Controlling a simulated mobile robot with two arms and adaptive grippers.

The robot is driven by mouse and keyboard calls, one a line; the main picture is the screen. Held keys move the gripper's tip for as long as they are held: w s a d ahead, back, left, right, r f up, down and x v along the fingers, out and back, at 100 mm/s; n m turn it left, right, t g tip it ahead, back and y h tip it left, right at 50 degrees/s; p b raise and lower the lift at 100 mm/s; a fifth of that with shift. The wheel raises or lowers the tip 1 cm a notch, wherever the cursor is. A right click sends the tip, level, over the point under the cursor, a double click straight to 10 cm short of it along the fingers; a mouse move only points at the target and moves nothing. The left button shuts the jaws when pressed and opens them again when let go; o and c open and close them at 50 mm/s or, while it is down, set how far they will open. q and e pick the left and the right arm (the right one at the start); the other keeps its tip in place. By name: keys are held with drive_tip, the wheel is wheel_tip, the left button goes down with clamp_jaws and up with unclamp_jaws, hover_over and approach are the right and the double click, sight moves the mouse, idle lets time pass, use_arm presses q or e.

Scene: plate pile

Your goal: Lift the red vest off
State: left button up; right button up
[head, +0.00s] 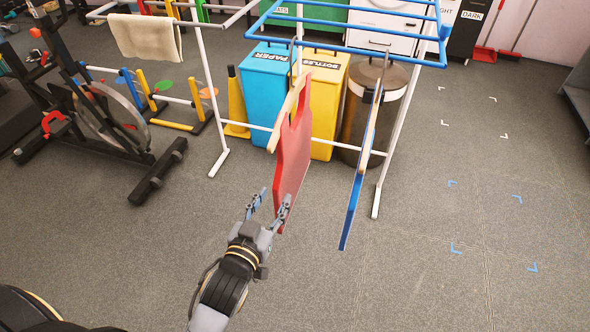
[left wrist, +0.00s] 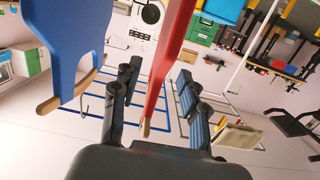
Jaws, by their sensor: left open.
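The red vest (head: 291,148) hangs on a wooden hanger (head: 290,100) from the blue-railed rack (head: 350,50) in the head view. It is seen nearly edge-on. My left gripper (head: 268,203) is open at the vest's lower end, with its fingers spread. In the left wrist view the red vest (left wrist: 170,60) shows as a thin strip between the two open fingers (left wrist: 160,97). It is not clear whether either finger touches it. My right gripper is not in view.
Blue (head: 264,85) and yellow (head: 326,105) bins stand behind. White rack legs (head: 213,100) flank the vests. A beige towel (head: 145,38) hangs left. Floor right is clear.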

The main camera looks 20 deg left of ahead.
use_arm(q)
drive_tip(key=t+b, duration=0.1)
approach(279, 161)
drive_tip(key=w, duration=0.9)
drive_tip(key=shift+d+f+b, duration=0.1)
drive_tip(key=shift+d+b, duration=0.15)
drive_tip(key=shift+b, duration=0.05)
drive_tip(key=w+b, duration=0.1)
drive_tip(key=w, duration=0.4)
drive_tip(key=shift+w+d, duration=0.1)
drive_tip(key=shift+w, duration=0.4)
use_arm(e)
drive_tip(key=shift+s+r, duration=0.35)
use_arm(q)
drive_tip(key=shift+c, duration=0.3)
clamp_jaws()
